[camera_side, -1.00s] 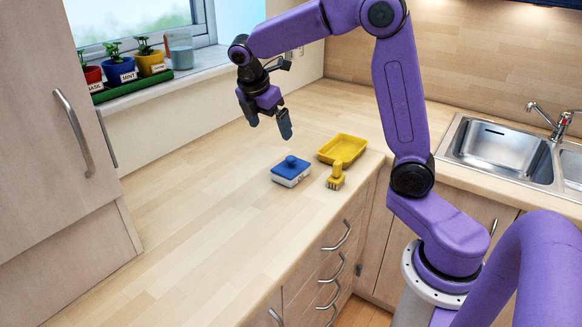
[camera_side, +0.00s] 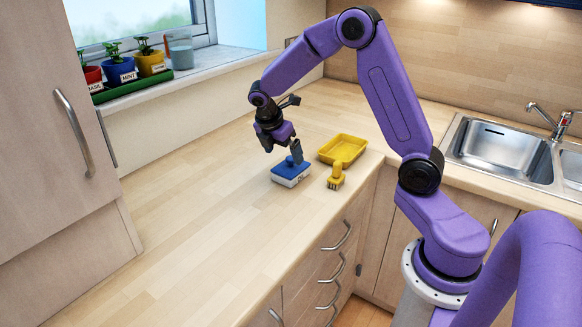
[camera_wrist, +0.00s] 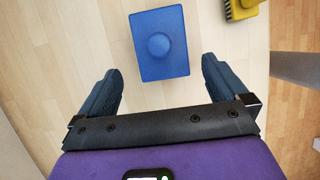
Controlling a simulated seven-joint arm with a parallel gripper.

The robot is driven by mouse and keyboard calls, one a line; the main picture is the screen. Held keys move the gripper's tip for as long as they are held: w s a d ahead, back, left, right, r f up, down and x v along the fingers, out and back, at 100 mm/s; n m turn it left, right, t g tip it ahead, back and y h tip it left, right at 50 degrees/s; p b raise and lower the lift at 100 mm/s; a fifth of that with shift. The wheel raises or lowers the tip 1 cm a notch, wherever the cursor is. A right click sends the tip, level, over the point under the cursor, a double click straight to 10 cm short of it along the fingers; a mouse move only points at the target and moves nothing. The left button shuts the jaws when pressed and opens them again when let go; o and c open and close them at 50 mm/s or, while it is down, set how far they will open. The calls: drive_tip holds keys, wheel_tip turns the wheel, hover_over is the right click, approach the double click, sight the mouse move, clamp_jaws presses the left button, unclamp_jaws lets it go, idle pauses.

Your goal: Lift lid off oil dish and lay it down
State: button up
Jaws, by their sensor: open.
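The oil dish (camera_side: 291,180) is a small white box on the wooden counter, with partly hidden dark lettering on its side. Its blue lid (camera_side: 287,170) is on top and has a round blue knob. The lid also shows from above in the wrist view (camera_wrist: 148,64), with the knob near its middle. My gripper (camera_side: 282,151) is open and empty just above the lid. In the wrist view its two dark fingers (camera_wrist: 161,82) are spread wide, with the lid ahead of and between them. No finger visibly touches the knob.
A yellow tray (camera_side: 343,150) stands behind and right of the dish. A yellow brush (camera_side: 336,177) lies right of the dish, near the counter's edge. The counter (camera_side: 200,215) to the left and front is clear.

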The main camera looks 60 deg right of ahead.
sight(288, 159)
drive_tip(key=shift+d+x, duration=0.15)
drive_tip(key=shift+x, duration=1.2)
drive_tip(key=shift+d+x, duration=0.2)
drive_tip(key=shift+x, duration=1.15)
drive_tip(key=shift+s+r, duration=0.1)
drive_tip(key=shift+r, duration=0.05)
drive_tip(key=c, duration=0.9)
drive_tip(key=shift+r, duration=0.1)
